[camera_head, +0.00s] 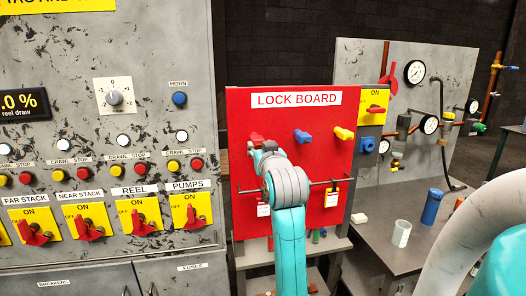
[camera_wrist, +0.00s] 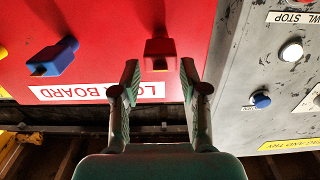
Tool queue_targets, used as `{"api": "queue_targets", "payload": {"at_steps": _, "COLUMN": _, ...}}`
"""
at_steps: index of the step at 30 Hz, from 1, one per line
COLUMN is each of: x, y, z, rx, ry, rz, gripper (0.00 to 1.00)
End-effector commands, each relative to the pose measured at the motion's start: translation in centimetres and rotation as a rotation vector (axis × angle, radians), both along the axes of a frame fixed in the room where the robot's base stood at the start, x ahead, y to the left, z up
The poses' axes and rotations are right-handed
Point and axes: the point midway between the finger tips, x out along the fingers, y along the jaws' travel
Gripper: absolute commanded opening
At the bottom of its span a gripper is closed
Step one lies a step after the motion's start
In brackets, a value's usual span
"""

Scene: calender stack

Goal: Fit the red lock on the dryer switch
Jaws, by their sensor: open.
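The red lock (camera_wrist: 160,48) hangs on the red lock board (camera_wrist: 100,60), beside a blue lock (camera_wrist: 54,58). My gripper (camera_wrist: 159,66) is open in the wrist view, with a finger to each side of the red lock's lower part in the picture; I cannot tell whether they touch it. In the head view the red lock (camera_head: 256,138) shows just above my wrist, which hides the fingers. No label reading dryer is legible. A yellow switch plate (camera_head: 375,95) marked ON, with a red handle, stands right of the board.
The board also holds a blue lock (camera_head: 303,137), a yellow lock (camera_head: 344,133) and tags on side rods. The left panel has labelled switches, including PUMPS (camera_head: 191,212). A beaker (camera_head: 401,233) and a blue bottle (camera_head: 432,206) stand on the right table.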

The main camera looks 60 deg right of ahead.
Motion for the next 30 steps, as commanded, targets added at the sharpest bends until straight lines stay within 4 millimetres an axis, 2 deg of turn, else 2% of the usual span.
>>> {"api": "queue_targets", "payload": {"at_steps": 13, "x": 2.6, "y": -3.1, "z": 0.0, "rx": 0.001, "ry": 0.001, "rz": 0.000, "gripper": 0.44}}
{"api": "queue_targets", "payload": {"at_steps": 27, "x": 3.0, "y": -3.5, "z": 0.0, "rx": 0.000, "ry": 0.000, "rz": 0.000, "gripper": 0.44}}
{"api": "queue_targets", "payload": {"at_steps": 28, "x": 3.0, "y": -3.5, "z": 0.0, "rx": 0.000, "ry": 0.000, "rz": 0.000, "gripper": 0.39}}
{"api": "queue_targets", "payload": {"at_steps": 30, "x": 3.0, "y": -3.5, "z": 0.0, "rx": 0.000, "ry": 0.000, "rz": 0.000, "gripper": 0.21}}
